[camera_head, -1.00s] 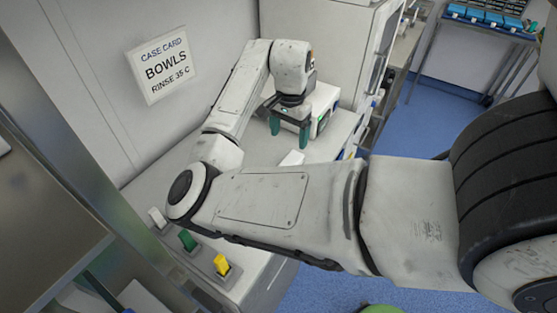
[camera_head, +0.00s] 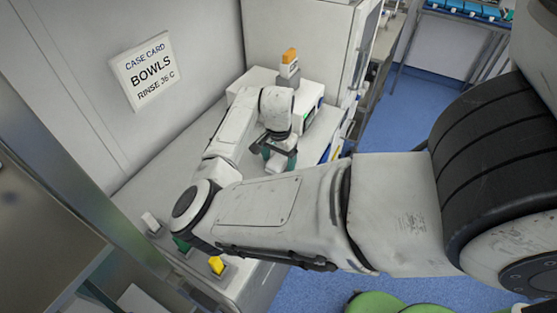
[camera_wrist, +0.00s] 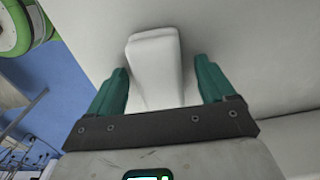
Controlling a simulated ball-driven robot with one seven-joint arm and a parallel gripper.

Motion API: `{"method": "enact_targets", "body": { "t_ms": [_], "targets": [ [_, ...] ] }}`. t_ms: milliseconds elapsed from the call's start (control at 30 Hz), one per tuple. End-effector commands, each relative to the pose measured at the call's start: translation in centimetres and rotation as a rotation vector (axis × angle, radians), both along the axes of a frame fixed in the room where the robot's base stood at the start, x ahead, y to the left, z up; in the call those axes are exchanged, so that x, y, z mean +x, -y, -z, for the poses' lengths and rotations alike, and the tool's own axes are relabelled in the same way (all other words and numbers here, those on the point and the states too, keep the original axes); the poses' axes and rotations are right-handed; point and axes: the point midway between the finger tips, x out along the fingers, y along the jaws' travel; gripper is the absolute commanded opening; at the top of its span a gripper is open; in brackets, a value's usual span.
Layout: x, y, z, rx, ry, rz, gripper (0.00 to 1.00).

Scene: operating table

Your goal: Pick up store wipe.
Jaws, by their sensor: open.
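A white folded cloth, which looks like the store wipe (camera_wrist: 155,65), lies on the pale worktop in the wrist view. It shows only partly in the head view (camera_head: 275,163), beside my fingers. My gripper (camera_head: 280,160) points down at the worktop with its green fingers apart. In the wrist view my gripper (camera_wrist: 163,72) has one finger on each side of the cloth, with gaps between the fingers and the cloth. The near end of the cloth is hidden behind the gripper's dark bar.
A white box-shaped device (camera_head: 312,100) stands behind my gripper, with an orange-topped item (camera_head: 290,62) on or behind it. White, green and yellow switches (camera_head: 217,265) line the worktop's front. A wall card (camera_head: 143,72) reads "BOWLS". Blue floor lies to the right.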

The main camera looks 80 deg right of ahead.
Motion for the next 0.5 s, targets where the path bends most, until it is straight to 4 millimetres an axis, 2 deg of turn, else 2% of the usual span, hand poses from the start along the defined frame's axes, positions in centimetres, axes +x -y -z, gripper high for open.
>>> {"method": "enact_targets", "body": {
  "t_ms": [167, 500],
  "targets": [
    [0.00, 0.00, 0.04, 0.000, 0.000, 0.000, 0.83],
    [0.00, 0.00, 0.01, 0.000, 0.000, 0.000, 0.51]
  ]
}}
